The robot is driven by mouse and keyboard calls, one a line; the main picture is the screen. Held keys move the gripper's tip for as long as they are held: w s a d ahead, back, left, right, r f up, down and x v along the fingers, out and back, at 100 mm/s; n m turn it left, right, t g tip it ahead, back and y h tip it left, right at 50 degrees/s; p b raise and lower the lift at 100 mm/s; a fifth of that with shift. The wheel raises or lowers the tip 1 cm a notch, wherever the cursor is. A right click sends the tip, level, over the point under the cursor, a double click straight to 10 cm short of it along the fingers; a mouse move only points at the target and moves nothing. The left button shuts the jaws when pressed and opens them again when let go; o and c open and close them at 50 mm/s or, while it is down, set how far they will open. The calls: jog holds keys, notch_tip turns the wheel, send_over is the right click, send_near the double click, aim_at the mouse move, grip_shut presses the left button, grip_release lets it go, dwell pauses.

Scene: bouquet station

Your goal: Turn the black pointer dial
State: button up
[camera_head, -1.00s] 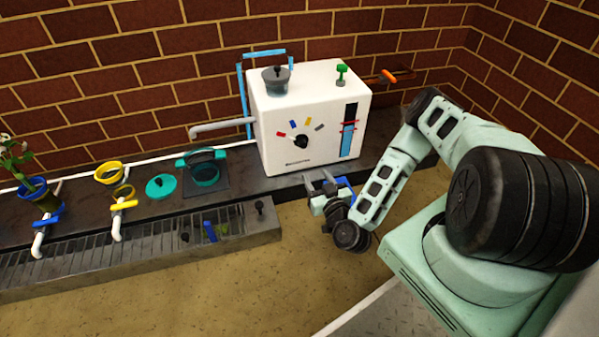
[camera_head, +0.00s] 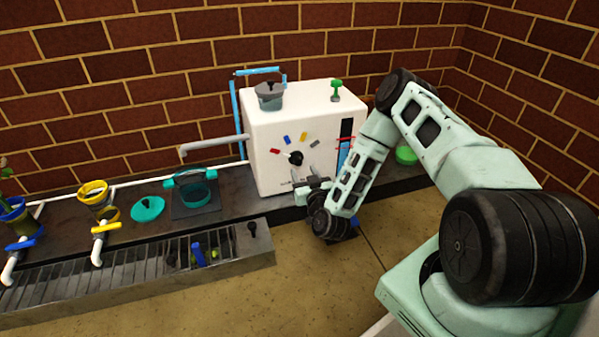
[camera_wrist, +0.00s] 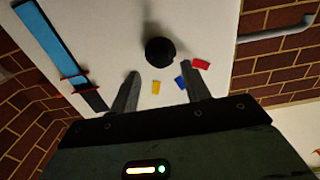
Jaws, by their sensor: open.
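The black pointer dial (camera_head: 296,158) is on the front face of the white box (camera_head: 262,170). Red, blue, yellow and grey marks sit in an arc above it. In the wrist view the dial (camera_wrist: 160,51) shows as a dark round knob, beyond the fingertips and roughly between their lines. My gripper (camera_head: 308,178) is open, just below and in front of the dial in the head view. In the wrist view my gripper's two fingers (camera_wrist: 163,70) are apart, with nothing between them that I can see touching.
A grey lidded pot (camera_head: 270,97) and a green valve handle (camera_head: 336,90) are on top of the box. A grey spout (camera_head: 215,143) sticks out left. A teal pot (camera_head: 192,193) and teal lid (camera_head: 148,209) lie left on the counter. A grated trough (camera_head: 150,270) runs along the front.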

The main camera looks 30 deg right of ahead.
aim_at(299, 163)
jog(key=shift+b+x, duration=0.85)
jog(key=shift+x, duration=1.65)
jog(key=c, duration=1)
